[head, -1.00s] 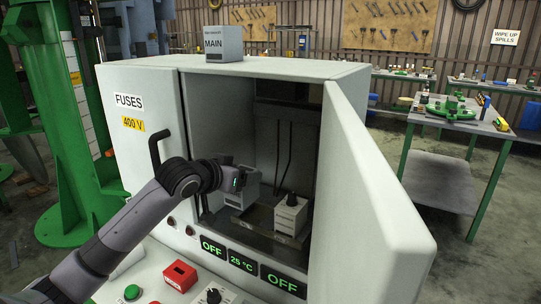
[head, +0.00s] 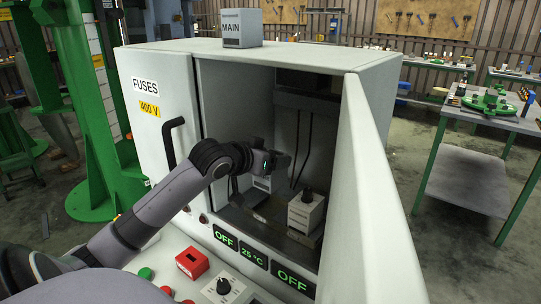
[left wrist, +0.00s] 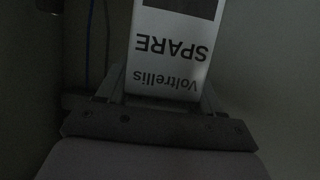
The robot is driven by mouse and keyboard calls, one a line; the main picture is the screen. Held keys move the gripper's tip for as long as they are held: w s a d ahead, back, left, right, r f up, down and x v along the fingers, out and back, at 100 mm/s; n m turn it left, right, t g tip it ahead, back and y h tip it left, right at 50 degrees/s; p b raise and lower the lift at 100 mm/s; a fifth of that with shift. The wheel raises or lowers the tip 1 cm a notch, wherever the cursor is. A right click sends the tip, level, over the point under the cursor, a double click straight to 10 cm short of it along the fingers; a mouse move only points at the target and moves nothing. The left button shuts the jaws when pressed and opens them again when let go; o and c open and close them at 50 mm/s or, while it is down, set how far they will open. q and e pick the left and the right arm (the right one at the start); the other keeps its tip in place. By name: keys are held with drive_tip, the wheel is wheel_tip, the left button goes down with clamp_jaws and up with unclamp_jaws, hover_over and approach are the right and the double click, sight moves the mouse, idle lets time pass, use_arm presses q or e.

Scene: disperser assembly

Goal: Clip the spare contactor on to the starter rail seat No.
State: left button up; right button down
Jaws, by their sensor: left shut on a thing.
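My left gripper (head: 277,162) is inside the open grey cabinet (head: 262,50), in its left half. In the left wrist view it is shut on the spare contactor (left wrist: 172,48), a pale block whose "SPARE" and "Voltrellis" lettering appears upside down between the fingers. In the head view, the wrist and gripper hide most of it; a pale part (head: 262,183) shows below them. I cannot tell whether its underside touches the rail (head: 268,212). Another pale contactor (head: 304,213) with a black knob stands upright to the right. My right gripper is not in view.
The cabinet door (head: 382,190) stands open on the right, and a black-handled fuse panel (head: 150,120) is on the left. In front is a console with displays (head: 253,258), a red box (head: 192,263) and a knob (head: 223,286). A "MAIN" box (head: 241,28) sits on top.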

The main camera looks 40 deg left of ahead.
sight(270, 186)
use_arm(q)
drive_tip(key=shift+f+b, duration=1.6)
drive_tip(key=shift+f, duration=1.25)
drive_tip(key=shift+r, duration=0.1)
drive_tip(key=shift+p, duration=0.5)
drive_tip(key=shift+p, duration=0.5)
drive_tip(key=shift+p, duration=0.45)
drive_tip(key=shift+f+b, duration=0.65)
drive_tip(key=shift+f, duration=0.75)
